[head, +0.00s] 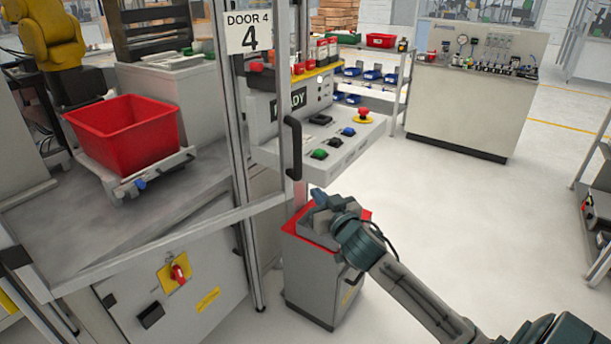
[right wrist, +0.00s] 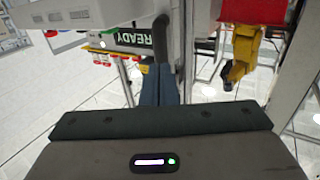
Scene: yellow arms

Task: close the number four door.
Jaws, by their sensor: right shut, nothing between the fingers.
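The door marked number four has a grey metal frame with a vertical edge post (head: 302,100) and a lower rail (head: 190,236). It appears to stand ajar, its handle edge out to the right of the cell's upright post. The "DOOR 4" sign (head: 248,33) hangs at the top. The black bar handle (head: 293,148) is on the edge post and shows in the right wrist view (right wrist: 162,55). My right gripper (head: 317,194) is shut and empty, just below and right of the handle's lower end; its fingers (right wrist: 160,86) point toward it. Contact is unclear. My left gripper is not in view.
A control console (head: 345,145) with buttons stands behind the door edge. A grey bin with a red rim (head: 291,226) stands below my right gripper. A red crate (head: 125,135) sits inside the cell at left.

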